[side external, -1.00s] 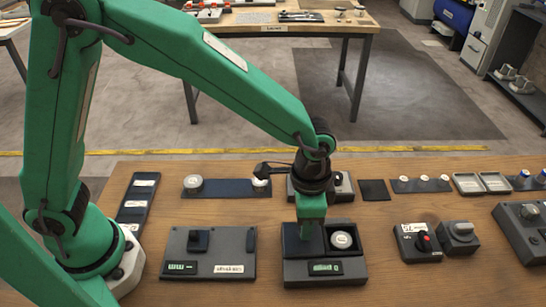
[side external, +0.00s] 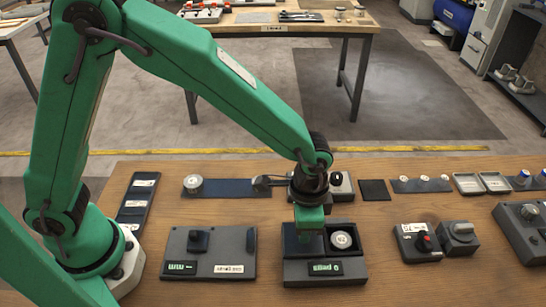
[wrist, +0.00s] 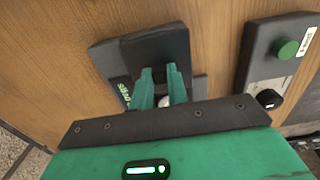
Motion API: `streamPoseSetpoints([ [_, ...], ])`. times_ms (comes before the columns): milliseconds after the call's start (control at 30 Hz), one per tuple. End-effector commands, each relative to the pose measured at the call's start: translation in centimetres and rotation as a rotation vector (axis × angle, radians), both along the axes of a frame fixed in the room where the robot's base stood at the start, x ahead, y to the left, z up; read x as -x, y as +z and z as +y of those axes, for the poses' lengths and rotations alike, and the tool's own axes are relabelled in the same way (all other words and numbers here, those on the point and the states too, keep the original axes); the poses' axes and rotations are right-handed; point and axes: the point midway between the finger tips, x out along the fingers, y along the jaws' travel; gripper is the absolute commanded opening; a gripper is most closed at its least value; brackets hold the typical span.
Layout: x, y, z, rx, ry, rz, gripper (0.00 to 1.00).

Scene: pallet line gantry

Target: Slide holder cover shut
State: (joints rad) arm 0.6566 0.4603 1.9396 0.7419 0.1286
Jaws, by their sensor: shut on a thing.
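The holder (side external: 325,277) is a dark grey box on the wooden bench in the side view. A white round item (side external: 342,240) shows in its open right part. A dark cover (side external: 290,240) lies over the left part. My gripper (side external: 311,243) is lowered onto the cover, and its green body hides much of it. In the wrist view my two green fingers (wrist: 160,75) are closed on a small dark grip of the cover. The holder also shows around them in the wrist view (wrist: 102,62). A white spot shows just below the fingers.
A box with a red button (side external: 424,242) and a grey knob box (side external: 460,237) stand to the right. Bare wood separates them from the holder. A dark strip (side external: 235,188) lies behind.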

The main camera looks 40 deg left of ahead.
Motion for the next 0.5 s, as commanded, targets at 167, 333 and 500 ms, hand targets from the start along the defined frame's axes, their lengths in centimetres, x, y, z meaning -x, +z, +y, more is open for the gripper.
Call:
streamPoseSetpoints([
  [167,-0.3,0.0,-0.3,0.001,0.0,-0.001,0.0],
  [333,-1.4,0.0,-1.4,0.0,0.0,0.0,0.0],
  [500,-2.9,0.1,-2.9,0.001,0.0,-0.001,0.0],
])
